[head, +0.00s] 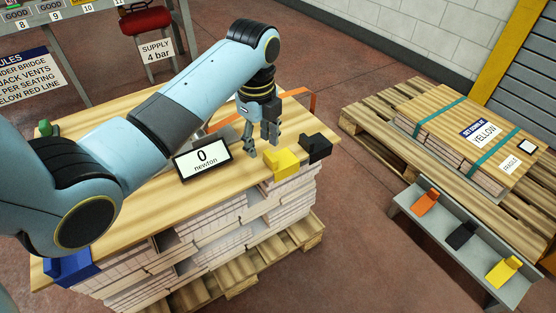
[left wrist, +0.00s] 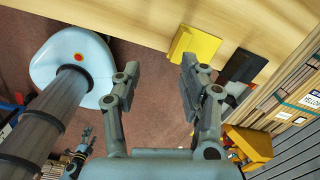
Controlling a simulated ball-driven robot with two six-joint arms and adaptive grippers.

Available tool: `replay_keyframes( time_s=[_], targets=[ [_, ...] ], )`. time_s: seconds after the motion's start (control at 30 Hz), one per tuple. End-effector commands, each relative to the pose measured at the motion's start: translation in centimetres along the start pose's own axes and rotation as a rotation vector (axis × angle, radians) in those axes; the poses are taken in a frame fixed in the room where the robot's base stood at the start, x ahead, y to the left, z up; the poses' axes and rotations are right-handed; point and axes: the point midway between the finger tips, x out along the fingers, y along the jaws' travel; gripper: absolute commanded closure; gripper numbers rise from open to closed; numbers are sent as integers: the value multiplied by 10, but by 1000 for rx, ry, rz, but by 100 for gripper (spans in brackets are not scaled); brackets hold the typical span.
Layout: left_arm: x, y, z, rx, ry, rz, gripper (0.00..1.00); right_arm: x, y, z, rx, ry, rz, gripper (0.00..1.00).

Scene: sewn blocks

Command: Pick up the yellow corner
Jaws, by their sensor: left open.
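A yellow corner (head: 282,163) sits at the edge of the wooden top, beside a black corner (head: 315,148). The same yellow corner shows in the left wrist view (left wrist: 196,45), beyond the fingertips. Another yellow corner (head: 503,270) lies in the grey tray. My left gripper (head: 263,145) is open and empty, pointing down just left of and behind the yellow corner on the stack. In the left wrist view its two fingers (left wrist: 157,75) are spread with nothing between them. What seems to be my right gripper (left wrist: 83,140) shows small at the lower left.
A display reading 0 newton (head: 202,159) stands on the wooden top (head: 130,213), left of my gripper. A blue corner (head: 68,267) is at the near left. The grey tray (head: 462,266) also holds an orange corner (head: 425,203) and a black one. Floor separates stack and pallet.

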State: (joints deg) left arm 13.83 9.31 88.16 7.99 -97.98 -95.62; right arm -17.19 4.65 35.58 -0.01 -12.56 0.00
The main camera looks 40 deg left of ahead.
Motion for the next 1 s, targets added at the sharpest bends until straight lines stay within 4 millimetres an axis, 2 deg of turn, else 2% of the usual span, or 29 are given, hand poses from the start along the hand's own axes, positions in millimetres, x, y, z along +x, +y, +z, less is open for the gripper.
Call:
replay_keyframes(
  time_s=[0.03, 0.1, 0.23, 0.5, 0.67, 0.9, 1.0],
  targets=[
    [-9, -14, 3, 80, 7, 5, 58, 1, 0, 0, 0, 0, 1, 28],
    [-19, -25, 6, 184, 17, 18, 58, 1, 1, 0, 0, 0, 1, 28],
    [-22, -34, 7, 288, 29, 31, 58, 3, 0, 0, 0, -1, 1, 28],
    [20, -33, 7, 305, 32, 34, 58, 15, -1, 4, -1, -6, 0, 28],
    [32, -33, 6, 304, 31, 32, 58, 17, -1, 5, -1, -8, 0, 28],
    [69, -33, 7, 304, 32, 32, 58, 30, -2, 10, -1, -14, 0, 28],
    [78, -32, 7, 304, 31, 32, 58, 33, -4, 11, 0, -15, -1, 28]
  ],
)
